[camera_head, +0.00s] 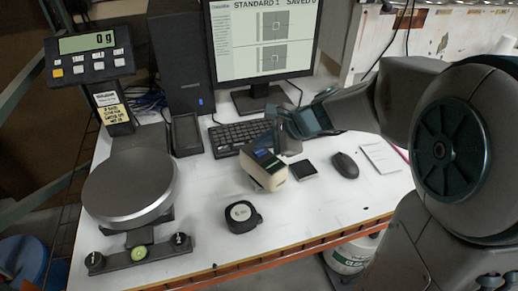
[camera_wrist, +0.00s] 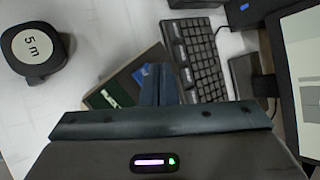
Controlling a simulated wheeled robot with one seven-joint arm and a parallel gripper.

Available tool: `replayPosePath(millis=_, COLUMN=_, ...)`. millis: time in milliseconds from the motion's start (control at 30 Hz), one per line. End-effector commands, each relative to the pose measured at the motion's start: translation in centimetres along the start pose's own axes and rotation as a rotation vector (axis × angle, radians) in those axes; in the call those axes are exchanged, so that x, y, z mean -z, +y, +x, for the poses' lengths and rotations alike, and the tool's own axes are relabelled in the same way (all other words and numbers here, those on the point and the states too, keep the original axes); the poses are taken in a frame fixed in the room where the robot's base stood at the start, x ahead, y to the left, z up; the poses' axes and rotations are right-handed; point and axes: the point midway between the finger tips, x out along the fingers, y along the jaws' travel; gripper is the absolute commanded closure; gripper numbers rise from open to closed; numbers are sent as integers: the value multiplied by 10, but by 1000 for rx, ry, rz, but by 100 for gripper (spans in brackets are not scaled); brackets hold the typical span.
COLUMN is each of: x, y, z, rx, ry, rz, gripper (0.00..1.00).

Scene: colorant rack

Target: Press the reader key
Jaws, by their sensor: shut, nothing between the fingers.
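The reader (camera_head: 264,170) is a beige, box-shaped device with a dark top that bears blue and green patches. It stands near the middle of the white table, and part of its top shows in the wrist view (camera_wrist: 108,94). My gripper (camera_head: 278,146) is shut and empty, its fingers pointing down at the reader's far right side. In the wrist view the closed fingers (camera_wrist: 158,72) overlap the reader's top beside the blue patch and hide part of it. I cannot tell whether they touch it. The monitor (camera_head: 262,38) reads "STANDARD 1" and "SAVED 0".
A keyboard (camera_head: 238,136) lies behind the reader. A small dark square tile (camera_head: 304,170) and a mouse (camera_head: 344,165) lie to its right. A black tape measure (camera_head: 242,216) is in front. A scale with a round plate (camera_head: 130,185) reading 0 g stands left.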

Motion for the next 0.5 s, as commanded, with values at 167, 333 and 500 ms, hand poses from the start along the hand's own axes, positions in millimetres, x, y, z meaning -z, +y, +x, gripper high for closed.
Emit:
replayPosePath(millis=167, x=0, y=0, z=0, rx=0, ry=0, rz=0, gripper=100)
replayPosePath(millis=333, x=-4, y=-4, z=-6, rx=0, ry=0, rz=-1, gripper=100)
replayPosePath(millis=500, x=-13, y=-13, z=-18, rx=0, ry=0, rz=-1, gripper=100)
